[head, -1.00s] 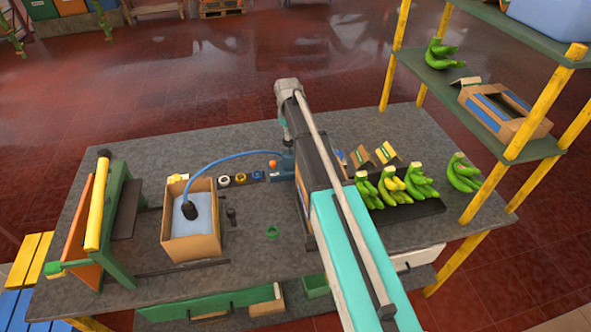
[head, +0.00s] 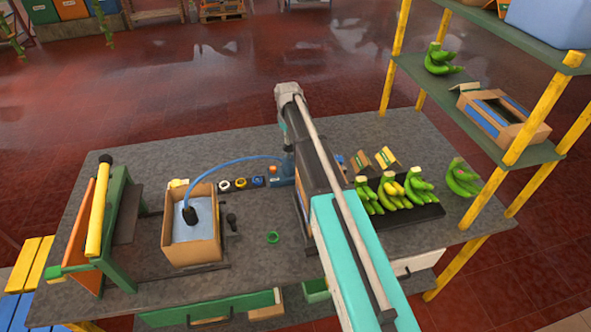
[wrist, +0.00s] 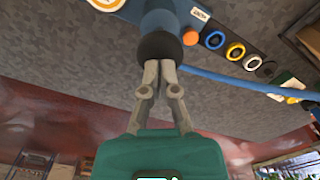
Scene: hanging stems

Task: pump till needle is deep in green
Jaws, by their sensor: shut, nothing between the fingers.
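In the wrist view my gripper (wrist: 160,66) is shut and empty. Its fingertips are at the dark round knob (wrist: 160,47) of the blue pump (wrist: 158,15); I cannot tell whether they touch it. A white dial with a gold rim (wrist: 104,3), probably the gauge, is cut off by the top edge, so its needle and green zone cannot be read. In the head view the pump (head: 283,176) is partly hidden behind my arm. A blue hose (head: 236,160) runs from it to a black nozzle (head: 191,215) in the open carton (head: 204,250).
An orange button (wrist: 190,38) sits beside the pump. Several coloured rings (wrist: 235,51) line a dark strip nearby. A green ring (head: 272,237) lies on the clear bench front.

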